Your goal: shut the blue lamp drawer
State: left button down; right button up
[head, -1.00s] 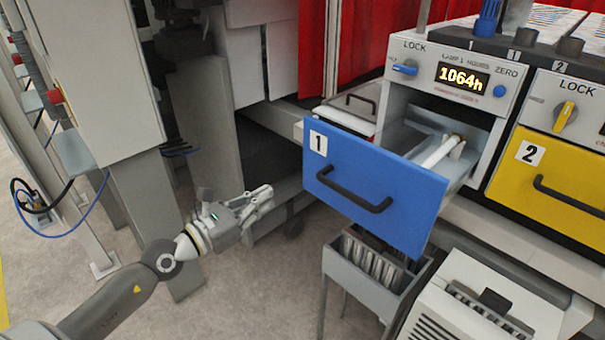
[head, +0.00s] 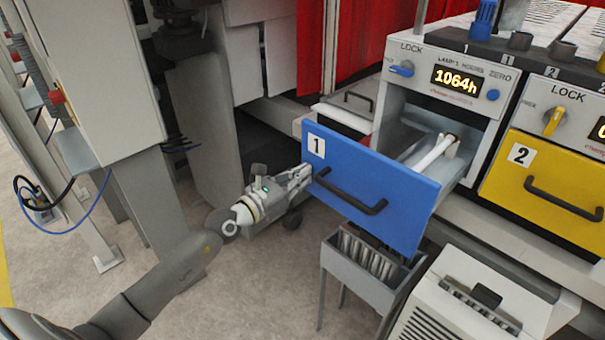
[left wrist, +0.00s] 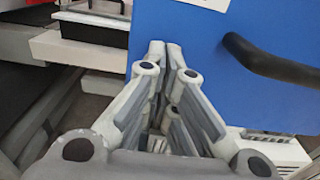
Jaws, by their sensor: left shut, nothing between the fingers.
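The blue lamp drawer (head: 372,200), labelled 1, stands pulled out of its housing, with a white lamp tube (head: 433,152) inside. Its black handle (head: 350,192) is on the front. My left gripper (head: 306,172) is shut and empty, with its fingertips at the left edge of the blue front, left of the handle. In the left wrist view the fingertips (left wrist: 165,45) overlap the left edge of the blue front (left wrist: 210,70), with the handle (left wrist: 270,60) to the right. I cannot tell whether they touch it. My right gripper is not in view.
A closed yellow drawer (head: 545,190), labelled 2, is to the right. Below the blue drawer stand a grey rack (head: 345,275) and a white vented box (head: 480,310). A grey cabinet (head: 85,65) is at left. Open floor lies in front.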

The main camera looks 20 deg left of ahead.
pick_arm(q)
jog(key=shift+w+d, duration=0.1)
jog(key=shift+w, duration=0.15)
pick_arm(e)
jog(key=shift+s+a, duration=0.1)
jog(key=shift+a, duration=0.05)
